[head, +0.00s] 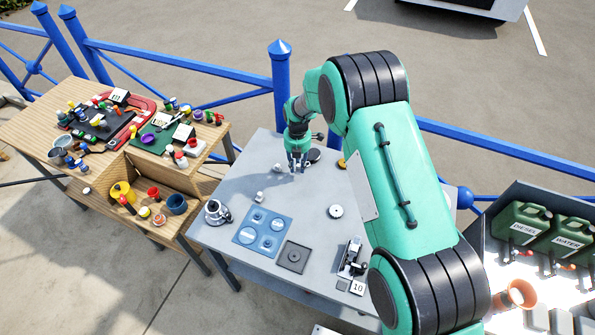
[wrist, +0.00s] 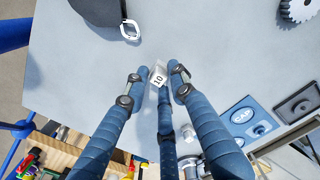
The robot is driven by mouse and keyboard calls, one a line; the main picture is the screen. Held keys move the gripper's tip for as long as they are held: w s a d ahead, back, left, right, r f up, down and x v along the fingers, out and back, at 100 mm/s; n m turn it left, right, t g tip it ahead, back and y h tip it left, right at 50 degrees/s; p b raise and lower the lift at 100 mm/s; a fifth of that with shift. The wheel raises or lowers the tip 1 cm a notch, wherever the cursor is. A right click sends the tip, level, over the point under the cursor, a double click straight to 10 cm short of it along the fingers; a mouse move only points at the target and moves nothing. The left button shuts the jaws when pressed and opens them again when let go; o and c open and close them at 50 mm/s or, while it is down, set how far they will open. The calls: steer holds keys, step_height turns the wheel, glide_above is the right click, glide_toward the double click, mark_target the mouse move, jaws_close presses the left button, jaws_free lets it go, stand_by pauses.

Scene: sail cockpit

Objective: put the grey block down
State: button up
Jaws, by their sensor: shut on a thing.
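My gripper (head: 297,162) is over the far part of the grey table (head: 232,185). In the head view the block is too small and covered to make out. I cannot tell whether the block touches the tabletop or hangs just above it.
The table also holds a gear wheel (head: 336,211), a blue tray (head: 242,237), a dark square plate (head: 294,257), a winch-like part (head: 216,212) and a black-and-silver fitting (head: 352,260). A metal shackle (wrist: 130,30) lies near the gripper. Bare tabletop surrounds the fingertips.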

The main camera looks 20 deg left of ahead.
mark_target(298, 169)
steer(key=shift+f, duration=1.75)
steer(key=shift+f, duration=0.15)
steer(key=o, duration=1)
steer(key=shift+o, duration=0.2)
step_height(298, 169, up, 12)
steer(key=shift+r, duration=0.15)
